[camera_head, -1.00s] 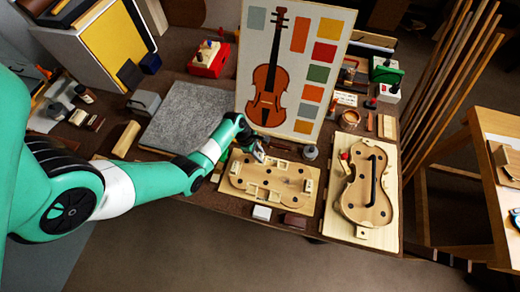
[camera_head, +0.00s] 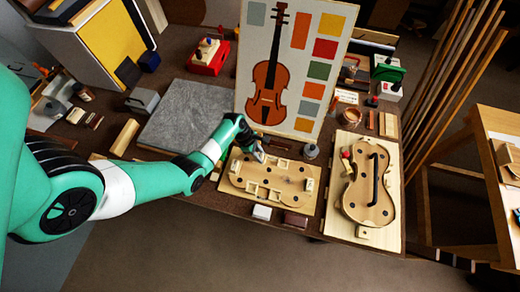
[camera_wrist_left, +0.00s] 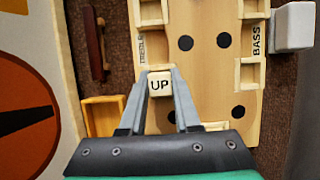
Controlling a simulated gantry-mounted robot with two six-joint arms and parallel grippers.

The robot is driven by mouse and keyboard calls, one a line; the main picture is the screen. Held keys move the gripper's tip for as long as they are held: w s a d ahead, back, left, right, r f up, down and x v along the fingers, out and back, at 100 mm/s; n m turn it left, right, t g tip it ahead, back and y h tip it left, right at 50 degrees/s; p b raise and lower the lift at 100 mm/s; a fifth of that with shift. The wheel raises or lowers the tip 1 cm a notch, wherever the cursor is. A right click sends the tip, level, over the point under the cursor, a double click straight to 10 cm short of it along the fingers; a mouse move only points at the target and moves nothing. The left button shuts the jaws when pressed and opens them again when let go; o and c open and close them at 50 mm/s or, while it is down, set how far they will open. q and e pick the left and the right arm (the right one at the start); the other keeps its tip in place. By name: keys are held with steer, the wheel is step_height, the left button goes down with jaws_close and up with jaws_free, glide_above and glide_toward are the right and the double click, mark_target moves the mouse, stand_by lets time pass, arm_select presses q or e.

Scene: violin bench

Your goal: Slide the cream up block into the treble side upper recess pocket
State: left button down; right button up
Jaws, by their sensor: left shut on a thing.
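The cream block marked UP (camera_wrist_left: 159,84) is between the fingers of my left gripper (camera_wrist_left: 159,88), which is shut on it. In the head view the left gripper (camera_head: 260,155) is at the far edge of the pale wooden form board (camera_head: 311,197), where the block is too small to make out. In the wrist view the board (camera_wrist_left: 205,70) has TREBLE and BASS lettering, and the block is at its treble edge, over or at a recess there. I cannot tell how far in it is. Another framed treble-side recess (camera_wrist_left: 151,13) is empty. My right gripper is out of view.
A violin mould board (camera_head: 391,230) lies to the right. A white block (camera_head: 262,212) and a dark red block (camera_head: 295,219) lie by the near edge. A violin chart (camera_head: 315,22) stands behind. A small yellow wooden tray (camera_wrist_left: 103,115) is left of the gripper.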

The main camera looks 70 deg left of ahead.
arm_select(q)
steer(key=shift+f, duration=0.3)
steer(key=c, duration=0.5)
jaws_free()
steer(key=shift+s, duration=0.1)
steer(key=shift+c, duration=0.2)
steer(key=shift+r, duration=0.25)
steer(key=p+v, duration=0.4)
steer(key=v, duration=0.7)
steer(key=shift+s+p, duration=0.15)
steer(key=shift+p, duration=0.2)
steer(key=shift+d, duration=0.1)
